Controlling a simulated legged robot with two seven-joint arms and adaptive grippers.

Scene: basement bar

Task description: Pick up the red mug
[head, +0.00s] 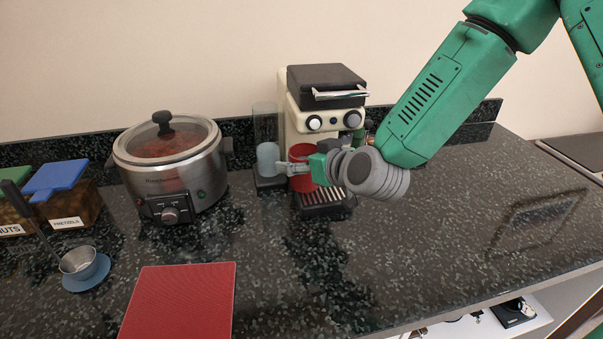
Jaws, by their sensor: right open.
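The red mug (298,153) stands at the coffee machine (295,118), above or on its drip tray (325,198). My right gripper (284,169) is at the mug, its fingers pointing left across the mug's front. The gripper is open. It hides part of the mug, and I cannot tell whether the fingers touch it or pass around it. The mug's handle cannot be made out. My left gripper is not in view.
A slow cooker (180,178) stands left of the coffee machine. A ladle (78,262) rests on a blue round rest, near snack boxes (72,207). A red mat (180,305) lies at the front. The counter at the right (450,225) is clear.

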